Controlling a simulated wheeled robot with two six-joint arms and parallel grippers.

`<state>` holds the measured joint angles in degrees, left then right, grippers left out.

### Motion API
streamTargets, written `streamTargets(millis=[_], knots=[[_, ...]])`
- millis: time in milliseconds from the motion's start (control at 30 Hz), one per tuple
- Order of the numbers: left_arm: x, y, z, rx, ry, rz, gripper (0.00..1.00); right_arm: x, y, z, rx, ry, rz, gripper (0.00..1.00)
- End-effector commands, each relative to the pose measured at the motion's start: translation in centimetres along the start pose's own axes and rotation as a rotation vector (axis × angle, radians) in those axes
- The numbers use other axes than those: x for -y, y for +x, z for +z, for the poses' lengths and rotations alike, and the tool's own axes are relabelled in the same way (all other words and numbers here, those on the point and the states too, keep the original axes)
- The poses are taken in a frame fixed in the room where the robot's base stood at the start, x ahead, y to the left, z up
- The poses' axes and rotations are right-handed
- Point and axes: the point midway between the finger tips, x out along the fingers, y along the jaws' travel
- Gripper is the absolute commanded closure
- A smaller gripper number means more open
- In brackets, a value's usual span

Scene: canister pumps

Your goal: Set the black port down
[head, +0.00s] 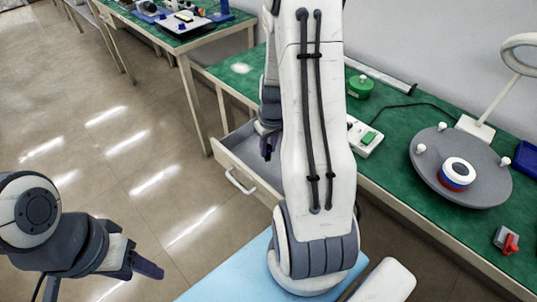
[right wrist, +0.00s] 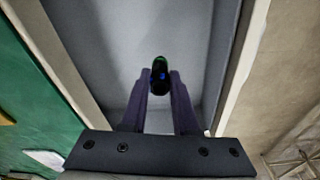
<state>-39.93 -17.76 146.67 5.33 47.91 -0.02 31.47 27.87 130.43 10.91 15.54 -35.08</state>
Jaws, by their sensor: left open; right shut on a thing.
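The black port (right wrist: 160,77) is a small dark round piece with a green edge and a blue spot, seen in the right wrist view. My right gripper (head: 268,148) is shut on it, with one finger on each side. It points down over the open drawer (head: 225,158), whose grey inside (right wrist: 110,40) fills the middle of the right wrist view. I cannot tell how far the port is above the drawer floor. My arm hides part of the drawer in the head view. My left gripper (head: 147,268) is open and empty over the floor at lower left.
The green bench (head: 395,185) holds a grey round turntable (head: 485,190) with a white, red and blue ringed part, a green canister (head: 360,86), a switch box (head: 365,137) and a red-handled clamp (head: 507,240). Another bench (head: 180,25) stands behind. The floor at left is clear.

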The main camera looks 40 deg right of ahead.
Motion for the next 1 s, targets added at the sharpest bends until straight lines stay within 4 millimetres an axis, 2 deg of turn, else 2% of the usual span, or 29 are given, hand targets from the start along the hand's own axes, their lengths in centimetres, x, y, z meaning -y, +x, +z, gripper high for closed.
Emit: streamTargets(millis=[100, 200, 567, 600, 667, 700, 1000], knots=[[0.1, 0.7, 0.0, 0.000, 0.000, 0.000, 0.46, 0.0, 2.1, 0.4, 0.005, 0.001, -0.002, 1.00], [0.1, 1.0, 0.1, 0.000, 0.000, 0.000, 0.46, 0.0, 3.3, 0.5, 0.004, 0.001, -0.001, 1.00], [0.1, 1.3, 0.1, 0.000, 0.000, 0.000, 0.46, 0.0, 3.7, 0.6, 0.002, 0.001, 0.000, 1.00], [0.1, 1.3, 0.1, 0.000, 0.000, 0.000, 0.46, 0.0, 3.7, 0.6, 0.002, 0.001, 0.000, 0.68], [0.1, 1.2, 0.1, 0.000, 0.000, 0.000, 0.46, 0.0, 3.5, 0.5, 0.002, 0.001, 0.000, 0.45], [0.1, 1.2, 0.1, 0.000, 0.000, 0.000, 0.46, 0.0, 3.5, 0.5, 0.002, 0.001, -0.001, 0.42], [0.1, 1.1, 0.1, 0.000, 0.000, 0.000, 0.46, 0.0, 3.4, 0.5, 0.002, 0.001, 0.000, 0.42]])
